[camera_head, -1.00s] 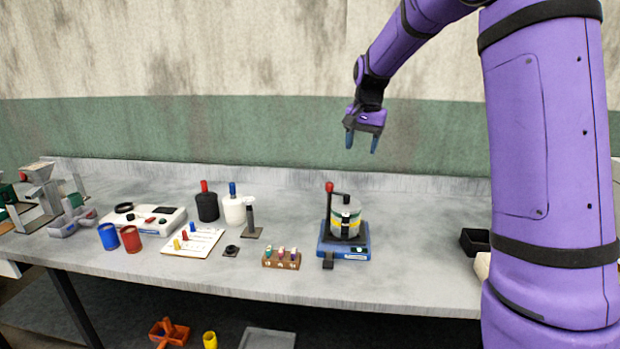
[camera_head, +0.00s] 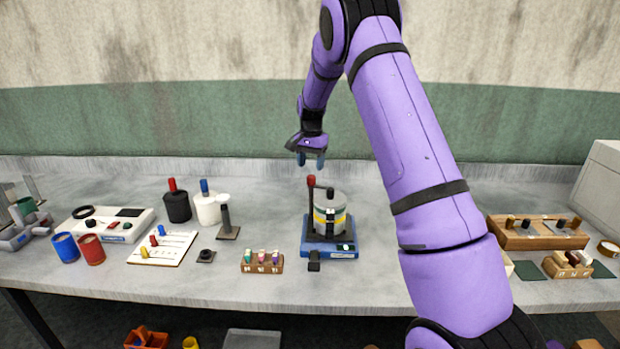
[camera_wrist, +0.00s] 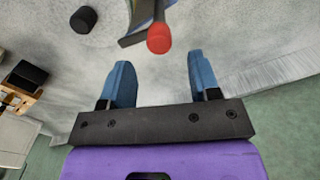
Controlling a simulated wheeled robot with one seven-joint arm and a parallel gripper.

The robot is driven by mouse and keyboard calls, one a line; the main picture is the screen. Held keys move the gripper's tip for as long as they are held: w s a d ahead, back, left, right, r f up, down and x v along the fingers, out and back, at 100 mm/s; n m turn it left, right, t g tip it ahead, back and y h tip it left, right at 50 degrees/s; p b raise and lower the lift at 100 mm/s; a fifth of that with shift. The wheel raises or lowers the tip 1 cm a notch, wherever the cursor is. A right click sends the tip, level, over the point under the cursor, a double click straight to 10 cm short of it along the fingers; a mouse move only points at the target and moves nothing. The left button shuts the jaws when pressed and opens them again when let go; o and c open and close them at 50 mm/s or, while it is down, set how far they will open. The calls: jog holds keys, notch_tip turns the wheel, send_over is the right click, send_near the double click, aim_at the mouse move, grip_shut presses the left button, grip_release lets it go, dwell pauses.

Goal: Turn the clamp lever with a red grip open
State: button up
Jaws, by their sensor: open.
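The clamp lever's red grip (camera_head: 311,181) stands upright at the left of a blue-based device (camera_head: 318,246) that holds a grey and yellow cylinder (camera_head: 330,212). My gripper (camera_head: 310,161) is open and empty, pointing down just above the red grip. In the wrist view the red grip (camera_wrist: 159,38) shows beyond and between the blue fingertips of my gripper (camera_wrist: 162,75), with no contact visible. The lever's shaft and the device are partly cut off at the top of that view.
A black jar (camera_head: 177,206) and a white jar (camera_head: 207,208) stand left of the device. A small block with colored pegs (camera_head: 262,262) sits at its front left. A wooden tray (camera_head: 520,238) stands to the right, beyond my arm. Bare table lies around the device.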

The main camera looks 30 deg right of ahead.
aim_at(311, 176)
notch_tip(311, 176, down, 6)
jog(key=shift+r, duration=0.15)
dwell(0.3)
jog(key=c, duration=0.9)
